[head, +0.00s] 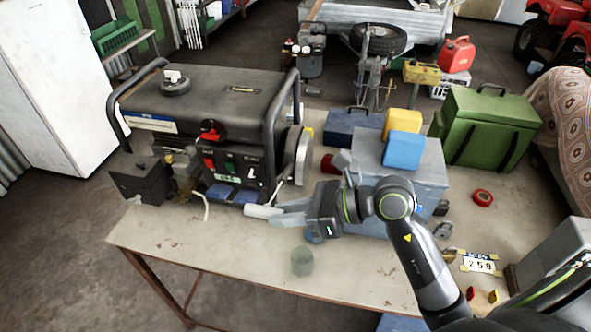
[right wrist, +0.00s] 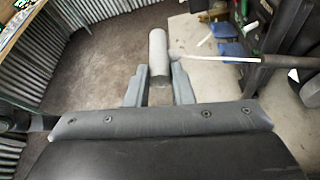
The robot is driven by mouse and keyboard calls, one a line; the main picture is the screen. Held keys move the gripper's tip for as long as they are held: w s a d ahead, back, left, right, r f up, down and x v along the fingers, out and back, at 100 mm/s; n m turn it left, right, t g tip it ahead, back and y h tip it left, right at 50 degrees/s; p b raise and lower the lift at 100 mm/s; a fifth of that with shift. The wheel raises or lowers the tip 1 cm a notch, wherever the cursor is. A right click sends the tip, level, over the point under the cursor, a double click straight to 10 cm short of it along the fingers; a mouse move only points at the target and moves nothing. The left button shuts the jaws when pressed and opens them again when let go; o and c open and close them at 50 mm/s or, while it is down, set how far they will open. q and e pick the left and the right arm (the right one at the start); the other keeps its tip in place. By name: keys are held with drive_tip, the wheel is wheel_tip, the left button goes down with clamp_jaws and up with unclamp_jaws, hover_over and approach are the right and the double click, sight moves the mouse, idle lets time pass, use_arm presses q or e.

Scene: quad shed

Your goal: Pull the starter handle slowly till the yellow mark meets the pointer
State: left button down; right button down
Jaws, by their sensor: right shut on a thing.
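The starter handle is a pale grey cylinder (head: 261,211) at the generator's front right corner. My right gripper (head: 280,213) is shut on it, and the handle stands out past the fingertips. In the right wrist view the handle (right wrist: 158,50) lies between the two fingers (right wrist: 158,74). A thin white cord (right wrist: 225,59) runs from near the handle to the right in that view. In the head view the cord (head: 281,190) leads up to the round recoil housing (head: 297,155) on the black generator (head: 215,98). My left gripper is not in view.
The generator stands on a worn bench (head: 245,257). A grey-blue metal box (head: 413,172) with a blue and a yellow block on top stands close behind my right gripper. The bench's front left is clear.

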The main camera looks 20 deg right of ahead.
drive_tip(key=w+d+f+b, duration=0.3)
drive_tip(key=w+d+b, duration=0.2)
drive_tip(key=w, duration=0.3)
drive_tip(key=shift+d+f, duration=0.2)
drive_tip(key=shift+f, duration=0.15)
idle(0.4)
drive_tip(key=c, duration=1.2)
unclamp_jaws()
drive_tip(key=shift+r, duration=0.1)
drive_tip(key=shift+d+b, duration=0.15)
drive_tip(key=shift+b, duration=0.15)
